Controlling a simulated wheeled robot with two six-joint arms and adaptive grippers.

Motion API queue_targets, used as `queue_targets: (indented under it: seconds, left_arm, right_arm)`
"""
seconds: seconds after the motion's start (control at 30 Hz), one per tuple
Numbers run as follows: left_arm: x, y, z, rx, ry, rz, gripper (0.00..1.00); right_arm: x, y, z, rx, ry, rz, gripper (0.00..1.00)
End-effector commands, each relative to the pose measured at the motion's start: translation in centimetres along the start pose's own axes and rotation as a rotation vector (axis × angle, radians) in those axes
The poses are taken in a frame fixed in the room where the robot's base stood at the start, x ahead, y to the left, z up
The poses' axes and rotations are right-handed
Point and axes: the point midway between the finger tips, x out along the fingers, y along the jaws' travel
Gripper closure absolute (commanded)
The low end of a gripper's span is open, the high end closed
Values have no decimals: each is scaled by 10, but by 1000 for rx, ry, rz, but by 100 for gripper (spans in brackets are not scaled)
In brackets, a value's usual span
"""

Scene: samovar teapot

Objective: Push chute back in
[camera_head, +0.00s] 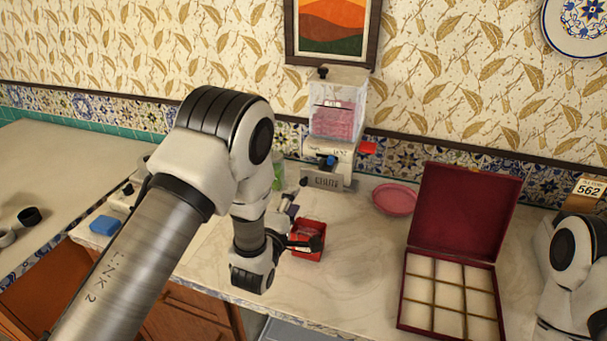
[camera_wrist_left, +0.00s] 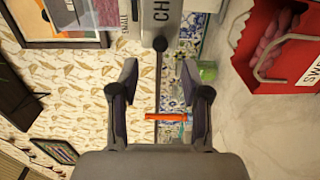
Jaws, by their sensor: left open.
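The grey chute (camera_head: 322,181), lettered CHUTE, is at the foot of the clear sweet dispenser (camera_head: 337,105) by the back wall. In the wrist view, part of the chute's lettered grey face (camera_wrist_left: 163,14) shows at the top, with a dark round knob (camera_wrist_left: 160,44) below it. My left gripper (camera_head: 298,225) is low over the counter, in front of the chute and beside the red sweet box. In the wrist view its open fingers (camera_wrist_left: 160,78) are empty and apart from the chute, with the knob ahead between them. My right gripper is out of view.
The red box (camera_head: 308,250) holds pink things and has a wire handle. A pink plate (camera_head: 395,199) and an open, divided red case (camera_head: 451,300) stand to the right. A blue block (camera_head: 104,225) lies left. The counter between box and case is clear.

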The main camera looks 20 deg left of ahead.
Motion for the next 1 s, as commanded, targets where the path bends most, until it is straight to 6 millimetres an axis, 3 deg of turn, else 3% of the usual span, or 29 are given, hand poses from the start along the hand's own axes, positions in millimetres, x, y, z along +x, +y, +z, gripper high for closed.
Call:
queue_targets:
  seconds: [0.33, 0.63, 0.67, 0.7, 0.8, 1.0]
  left_arm:
    - [62, 2, 0, 1, 0, 3, 53]
    - [70, 0, 0, 2, 0, 1, 53]
    - [70, 0, 0, 2, 0, 1, 56]
    - [70, 0, 0, 2, 0, 1, 71]
    - [70, 0, 0, 2, 0, 1, 100]
    - [73, -2, 0, 1, 0, 2, 100]
  right_arm:
    - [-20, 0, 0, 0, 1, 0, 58]
    - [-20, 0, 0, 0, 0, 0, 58]
    - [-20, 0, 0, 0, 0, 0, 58]
    - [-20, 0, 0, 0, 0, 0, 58]
    - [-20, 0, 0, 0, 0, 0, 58]
    - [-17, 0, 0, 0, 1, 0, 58]
